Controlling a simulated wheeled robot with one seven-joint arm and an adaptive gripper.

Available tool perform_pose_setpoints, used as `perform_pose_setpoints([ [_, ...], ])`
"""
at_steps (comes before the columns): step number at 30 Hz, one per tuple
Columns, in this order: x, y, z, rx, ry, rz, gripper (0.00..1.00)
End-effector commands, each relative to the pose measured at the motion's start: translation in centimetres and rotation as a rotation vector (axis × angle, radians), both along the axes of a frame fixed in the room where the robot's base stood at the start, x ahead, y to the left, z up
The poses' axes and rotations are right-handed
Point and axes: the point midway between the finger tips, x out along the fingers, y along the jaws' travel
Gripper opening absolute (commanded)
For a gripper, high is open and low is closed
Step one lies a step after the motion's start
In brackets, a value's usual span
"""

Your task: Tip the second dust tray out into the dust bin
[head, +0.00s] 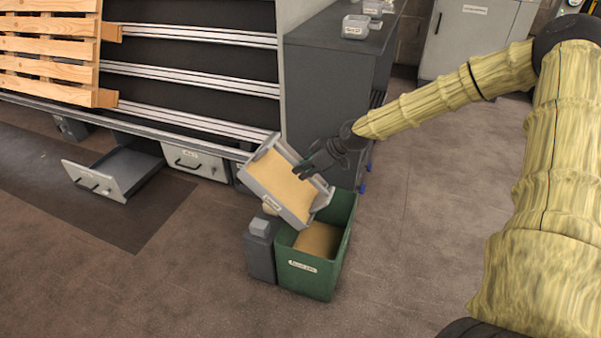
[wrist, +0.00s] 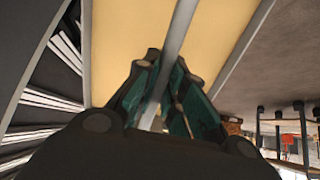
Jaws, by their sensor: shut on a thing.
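My gripper (head: 308,169) is shut on the rim of a grey dust tray (head: 304,216) and holds it tilted above the green dust bin (head: 307,276). The tray holds a layer of tan dust (head: 281,180). Its lower end is over the bin's opening. Tan dust (head: 318,240) also lies inside the bin. In the wrist view the gripper fingers (wrist: 165,95) close on the tray's grey wall (wrist: 180,35), with the tan dust on both sides of it. I cannot tell whether dust is falling from the tray.
A dark grey canister (head: 259,250) stands against the bin's left side. An open drawer (head: 110,175) and a shut drawer (head: 196,162) are under the pallet line at left. A dark cabinet (head: 325,85) stands behind the bin. The floor at right and front is clear.

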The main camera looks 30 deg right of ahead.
Motion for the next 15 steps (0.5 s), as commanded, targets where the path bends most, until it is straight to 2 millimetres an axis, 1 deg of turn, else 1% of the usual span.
perform_pose_setpoints([
  [15, -1.3, -1.1, -0.4, 0.088, -0.104, -0.002, 0.0],
])
